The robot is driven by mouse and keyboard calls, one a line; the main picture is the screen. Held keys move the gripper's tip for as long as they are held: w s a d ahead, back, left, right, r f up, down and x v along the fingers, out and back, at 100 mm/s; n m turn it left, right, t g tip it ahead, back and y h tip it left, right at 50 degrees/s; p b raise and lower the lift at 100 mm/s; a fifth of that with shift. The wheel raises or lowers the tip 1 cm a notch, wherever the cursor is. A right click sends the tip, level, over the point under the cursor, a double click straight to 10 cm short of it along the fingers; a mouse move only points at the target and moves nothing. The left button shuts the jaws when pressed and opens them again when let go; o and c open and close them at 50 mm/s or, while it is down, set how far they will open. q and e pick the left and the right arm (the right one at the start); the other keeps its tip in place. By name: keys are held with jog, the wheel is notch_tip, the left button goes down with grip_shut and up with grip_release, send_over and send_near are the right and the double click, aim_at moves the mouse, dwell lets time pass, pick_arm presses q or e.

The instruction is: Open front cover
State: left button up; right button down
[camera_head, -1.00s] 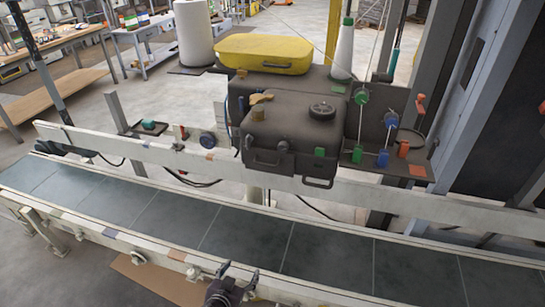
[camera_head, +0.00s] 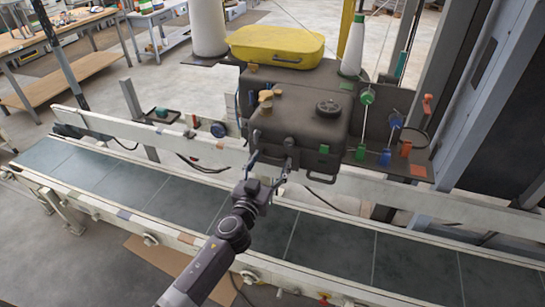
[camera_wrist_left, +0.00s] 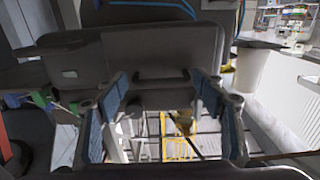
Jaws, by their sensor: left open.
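The dark grey machine box (camera_head: 300,112) stands behind the conveyor, with its front cover (camera_head: 297,151) facing me. The cover looks closed. My right gripper is not in view.
The conveyor belt (camera_head: 165,197) runs across below the box, with a pale rail (camera_head: 100,120) behind it. Green and blue threaded spools (camera_head: 367,96) and an orange block (camera_head: 418,170) stand right of the box. A yellow case (camera_head: 275,42) lies above it.

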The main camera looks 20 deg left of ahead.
pick_arm(q)
jog(key=shift+w, duration=0.7)
jog(key=shift+c, duration=0.4)
jog(key=c, duration=1.3)
